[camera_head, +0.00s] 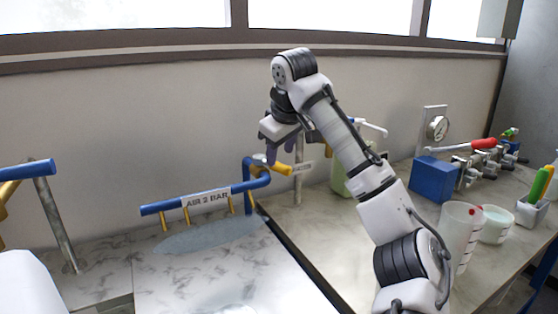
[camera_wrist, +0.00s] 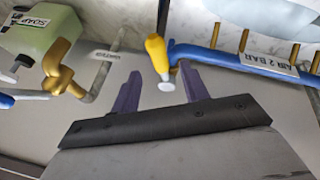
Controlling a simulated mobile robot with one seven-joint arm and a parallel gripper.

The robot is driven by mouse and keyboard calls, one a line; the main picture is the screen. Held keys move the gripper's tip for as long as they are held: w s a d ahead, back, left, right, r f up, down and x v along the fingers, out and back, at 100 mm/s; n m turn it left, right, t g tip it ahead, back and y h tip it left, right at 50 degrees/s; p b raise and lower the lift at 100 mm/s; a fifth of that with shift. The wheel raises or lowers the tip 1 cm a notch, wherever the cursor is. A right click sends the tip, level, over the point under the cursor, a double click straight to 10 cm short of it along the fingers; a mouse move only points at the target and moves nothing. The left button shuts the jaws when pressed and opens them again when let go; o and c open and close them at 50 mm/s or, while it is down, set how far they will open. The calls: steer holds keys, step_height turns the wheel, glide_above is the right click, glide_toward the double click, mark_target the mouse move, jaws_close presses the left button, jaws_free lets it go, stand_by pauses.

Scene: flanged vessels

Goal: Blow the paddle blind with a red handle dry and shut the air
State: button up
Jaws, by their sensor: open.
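The blue air pipe (camera_head: 185,201) marked AIR 2 BAR, with several yellow nozzles, runs low over the bench; it also shows in the wrist view (camera_wrist: 230,60). Its yellow valve handle (camera_head: 281,169) sits at the pipe's right end and shows in the wrist view (camera_wrist: 156,55). My gripper (camera_head: 270,158) is open and empty above the valve; in the wrist view its purple fingers (camera_wrist: 159,70) lie either side of the yellow handle. Contact cannot be told. A red handle (camera_head: 484,143) on a pale bar lies at the far right, apart from my gripper; whether it has a paddle is unclear.
A bluish wet-looking patch (camera_head: 205,238) lies under the air pipe. Right of my arm stand a blue block (camera_head: 433,180), metal fittings (camera_head: 476,168), a clear beaker (camera_head: 458,232) and a white tub (camera_head: 495,225).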

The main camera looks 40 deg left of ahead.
mark_target(278, 164)
steer(key=shift+x, duration=2.15)
steer(key=shift+c, duration=0.4)
jaws_close()
